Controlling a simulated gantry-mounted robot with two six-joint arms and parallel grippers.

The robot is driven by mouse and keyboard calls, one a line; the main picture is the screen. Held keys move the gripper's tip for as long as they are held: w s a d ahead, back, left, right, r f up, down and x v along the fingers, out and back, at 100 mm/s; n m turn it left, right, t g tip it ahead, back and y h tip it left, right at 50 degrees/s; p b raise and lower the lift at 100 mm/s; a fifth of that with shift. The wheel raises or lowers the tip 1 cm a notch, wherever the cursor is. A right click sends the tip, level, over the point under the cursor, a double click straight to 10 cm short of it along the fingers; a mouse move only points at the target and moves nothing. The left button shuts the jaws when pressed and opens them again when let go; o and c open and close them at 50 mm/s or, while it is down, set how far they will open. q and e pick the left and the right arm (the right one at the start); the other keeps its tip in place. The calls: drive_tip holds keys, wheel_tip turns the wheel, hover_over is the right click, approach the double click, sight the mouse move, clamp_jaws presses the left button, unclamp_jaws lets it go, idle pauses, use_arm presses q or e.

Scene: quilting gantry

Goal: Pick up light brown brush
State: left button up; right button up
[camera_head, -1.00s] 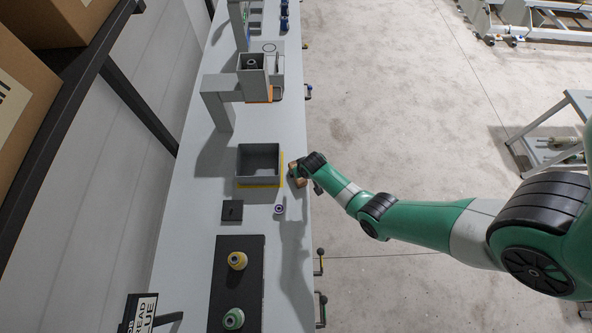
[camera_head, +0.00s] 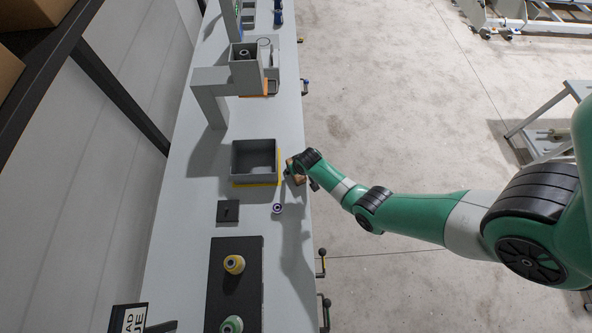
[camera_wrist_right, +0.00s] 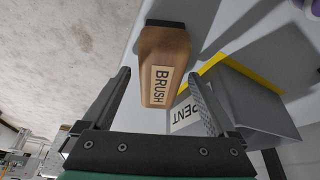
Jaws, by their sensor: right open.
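The light brown brush (camera_wrist_right: 163,66) lies at the table edge, with a dark end and a label reading BRUSH. In the right wrist view it lies between the two spread fingers of my right gripper (camera_wrist_right: 160,100), with visible gaps on both sides, so it is not gripped. In the head view the brush (camera_head: 290,168) shows only as a small brown patch, mostly hidden by my right wrist. My left gripper is in neither view.
A grey bin (camera_head: 254,142) on a yellow-edged mark stands just left of the brush. A small spool (camera_head: 277,209) and a dark square plate (camera_head: 228,211) lie nearby. A yellow spool (camera_head: 234,264) and a green spool (camera_head: 231,324) stand on a black mat (camera_head: 238,293). Floor lies beyond the right edge.

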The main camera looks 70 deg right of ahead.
drive_tip(key=shift+f, duration=0.15)
drive_tip(key=c, duration=1.4)
clamp_jaws()
